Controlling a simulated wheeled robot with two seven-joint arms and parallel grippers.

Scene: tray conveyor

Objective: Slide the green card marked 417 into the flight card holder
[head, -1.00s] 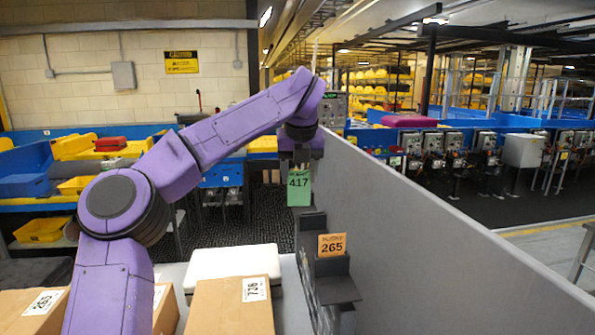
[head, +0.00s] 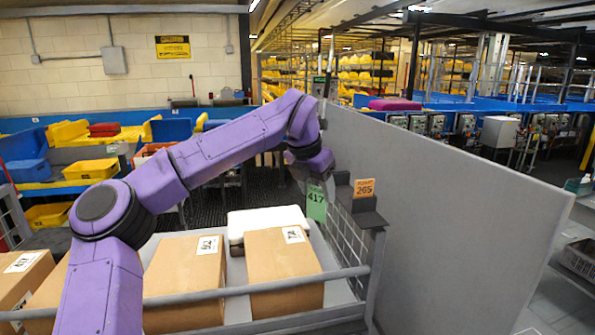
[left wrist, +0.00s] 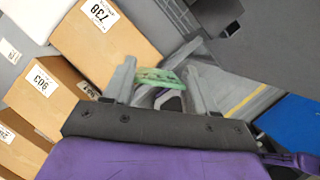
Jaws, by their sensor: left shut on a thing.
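The green card marked 417 (head: 316,205) hangs upright below my left gripper (head: 314,183), which is shut on its upper part. In the left wrist view the card (left wrist: 158,77) shows nearly edge-on between the fingers of the left gripper (left wrist: 160,82). The dark flight card holder (head: 369,218) is on the cart's mesh side, just right of the card. An orange card marked 265 (head: 364,188) stands upright at it. In the head view a gap shows between the green card and the holder. My right gripper is not in view.
A tall grey panel (head: 440,190) rises right of the holder. Cardboard boxes (head: 283,265) and a white box (head: 262,219) lie in the cart below the arm. The cart's grey rail (head: 250,290) crosses in front. Yellow and blue bins stand behind at left.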

